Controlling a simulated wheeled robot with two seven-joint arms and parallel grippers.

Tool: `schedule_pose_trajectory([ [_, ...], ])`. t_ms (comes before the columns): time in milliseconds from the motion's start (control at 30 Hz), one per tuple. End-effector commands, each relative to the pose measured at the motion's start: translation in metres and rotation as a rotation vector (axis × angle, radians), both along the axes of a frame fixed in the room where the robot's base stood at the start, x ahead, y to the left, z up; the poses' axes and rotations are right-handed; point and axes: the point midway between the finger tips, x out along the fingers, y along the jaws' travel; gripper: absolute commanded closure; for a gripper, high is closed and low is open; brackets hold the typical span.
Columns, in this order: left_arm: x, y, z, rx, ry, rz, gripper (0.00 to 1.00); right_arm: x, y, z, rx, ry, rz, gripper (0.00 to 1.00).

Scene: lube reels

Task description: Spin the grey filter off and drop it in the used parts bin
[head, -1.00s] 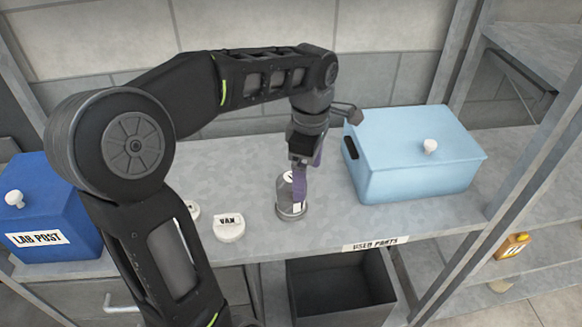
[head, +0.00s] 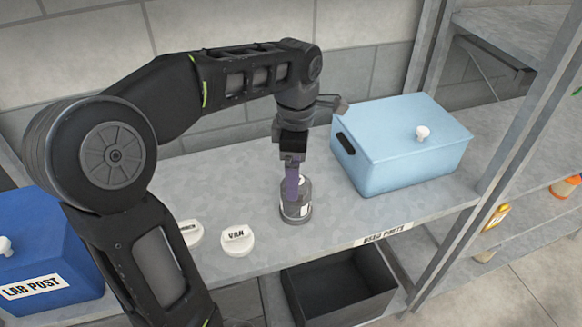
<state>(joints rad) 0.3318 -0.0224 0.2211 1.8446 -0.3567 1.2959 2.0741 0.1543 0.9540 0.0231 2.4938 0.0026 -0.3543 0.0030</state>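The grey filter (head: 297,213) is a short upright cylinder with a pale label, standing on the grey worktop in the head view. My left gripper (head: 292,188) points down at it from above, with a purple finger against or just in front of its upper part. The finger hides part of the filter, and the other finger is hidden, so I cannot tell whether it grips. The used parts bin (head: 345,307) is a dark open box below the worktop's front edge, under the USED PARTS label (head: 384,234). It looks empty. My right gripper is not in view.
A light blue lidded box (head: 390,165) stands right of the filter. A white cap marked VAN (head: 237,240) and another white cap (head: 190,232) lie to its left. A dark blue LAB POST box (head: 40,262) is at the left. A metal upright stands right of the bin.

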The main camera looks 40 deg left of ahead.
Motion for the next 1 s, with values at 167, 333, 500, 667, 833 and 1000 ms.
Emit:
schedule_pose_trajectory([
  [167,0.000,0.000,-0.002,0.000,0.001,0.000,0.13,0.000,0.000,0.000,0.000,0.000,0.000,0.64],
  [333,0.000,0.000,-0.013,0.000,0.002,0.000,0.13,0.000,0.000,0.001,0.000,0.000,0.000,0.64],
  [500,-0.001,0.000,-0.036,0.000,0.004,0.000,0.13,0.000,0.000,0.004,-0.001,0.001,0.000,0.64],
  [667,-0.001,0.000,-0.060,-0.002,0.005,0.000,0.13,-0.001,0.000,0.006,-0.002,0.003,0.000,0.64],
  [833,0.000,0.000,-0.075,0.000,0.001,0.000,0.13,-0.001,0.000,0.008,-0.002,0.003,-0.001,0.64],
  [1000,0.000,0.000,-0.079,-0.001,0.000,0.000,0.13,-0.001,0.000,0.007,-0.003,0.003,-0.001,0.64],
])
